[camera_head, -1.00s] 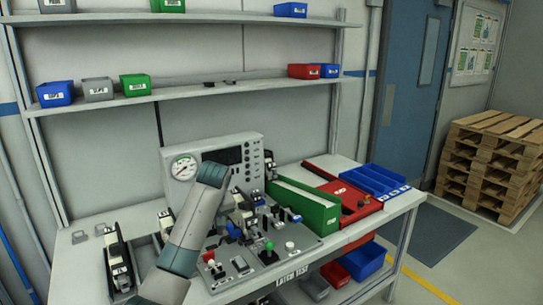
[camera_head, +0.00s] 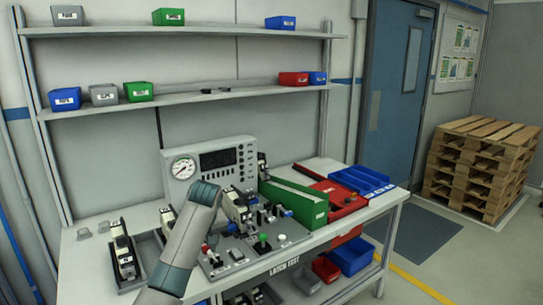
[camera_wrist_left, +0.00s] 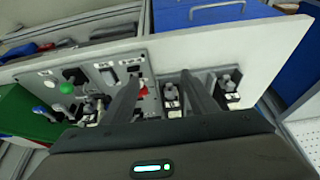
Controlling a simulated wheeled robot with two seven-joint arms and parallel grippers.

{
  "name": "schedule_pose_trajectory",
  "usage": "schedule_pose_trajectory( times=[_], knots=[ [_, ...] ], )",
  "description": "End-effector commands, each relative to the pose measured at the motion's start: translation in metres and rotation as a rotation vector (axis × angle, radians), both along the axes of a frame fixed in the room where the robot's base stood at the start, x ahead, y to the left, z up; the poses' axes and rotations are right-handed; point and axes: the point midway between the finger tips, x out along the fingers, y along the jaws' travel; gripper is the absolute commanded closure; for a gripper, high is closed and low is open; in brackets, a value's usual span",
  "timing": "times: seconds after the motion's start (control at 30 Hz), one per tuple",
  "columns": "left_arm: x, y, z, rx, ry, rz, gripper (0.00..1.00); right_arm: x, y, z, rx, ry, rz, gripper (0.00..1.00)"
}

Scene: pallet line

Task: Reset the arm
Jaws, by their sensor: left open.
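My left arm (camera_head: 188,235) rises from the bottom of the head view, in front of the workbench, its upper end bent near the latch test board (camera_head: 268,262). Its gripper is mostly hidden behind the arm there. In the left wrist view, my left gripper (camera_wrist_left: 162,82) has its two dark fingers apart with nothing held between them. The fingers point over the board, with a small red part (camera_wrist_left: 143,90) and a black-and-white latch device (camera_wrist_left: 171,96) in the space between them. Contact cannot be told. My right gripper is not in view.
A gauge box (camera_head: 215,166) stands behind the board. A green bin (camera_head: 294,203), red case (camera_head: 342,197) and blue tray (camera_head: 362,180) lie to its right. A black device in a tray (camera_head: 124,253) sits at left. Shelves above hold small bins. Pallets (camera_head: 480,165) stand far right.

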Motion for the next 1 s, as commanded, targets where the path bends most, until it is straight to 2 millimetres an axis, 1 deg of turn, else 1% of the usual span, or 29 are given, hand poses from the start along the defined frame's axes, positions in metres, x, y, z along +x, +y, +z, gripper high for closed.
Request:
schedule_pose_trajectory(
  times=[0.03,0.13,0.27,0.3,0.37,0.47,0.57,0.6,0.67,0.7,0.77,0.8,0.87,0.9,0.97,1.0],
  knots=[
    [-0.001,0.001,-0.010,0.000,0.008,-0.006,0.47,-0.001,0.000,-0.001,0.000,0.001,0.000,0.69],
    [-0.002,0.001,-0.025,0.001,0.013,-0.017,0.47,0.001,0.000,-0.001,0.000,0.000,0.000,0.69],
    [-0.005,0.002,-0.053,0.002,0.025,-0.041,0.47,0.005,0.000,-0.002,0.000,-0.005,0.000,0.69],
    [-0.006,0.002,-0.065,0.003,0.030,-0.051,0.47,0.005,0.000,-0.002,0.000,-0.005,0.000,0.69],
    [-0.009,0.003,-0.082,0.003,0.036,-0.064,0.47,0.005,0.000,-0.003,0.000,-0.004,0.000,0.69],
    [-0.015,0.004,-0.116,0.004,0.050,-0.092,0.47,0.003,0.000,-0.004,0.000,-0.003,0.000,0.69],
    [-0.025,0.006,-0.159,0.005,0.068,-0.126,0.47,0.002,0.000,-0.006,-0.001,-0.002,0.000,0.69],
    [-0.031,0.007,-0.181,0.005,0.076,-0.144,0.47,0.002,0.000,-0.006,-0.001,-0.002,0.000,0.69],
    [-0.043,0.008,-0.217,0.005,0.091,-0.172,0.47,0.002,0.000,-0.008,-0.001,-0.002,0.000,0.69],
    [-0.052,0.009,-0.241,0.004,0.099,-0.193,0.47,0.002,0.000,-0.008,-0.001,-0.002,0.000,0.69],
    [-0.066,0.010,-0.276,0.004,0.111,-0.223,0.47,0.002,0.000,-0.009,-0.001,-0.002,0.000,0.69],
    [-0.077,0.011,-0.299,0.003,0.118,-0.242,0.47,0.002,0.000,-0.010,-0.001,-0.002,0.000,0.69],
    [-0.095,0.012,-0.332,0.002,0.130,-0.272,0.47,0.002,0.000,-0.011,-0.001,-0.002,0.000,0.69],
    [-0.108,0.013,-0.355,0.001,0.138,-0.291,0.47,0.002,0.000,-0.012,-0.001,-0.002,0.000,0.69],
    [-0.128,0.014,-0.387,-0.001,0.149,-0.319,0.47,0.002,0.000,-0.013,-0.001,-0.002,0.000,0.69],
    [-0.143,0.015,-0.408,-0.002,0.157,-0.339,0.47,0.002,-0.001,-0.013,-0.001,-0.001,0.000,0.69]
  ],
)
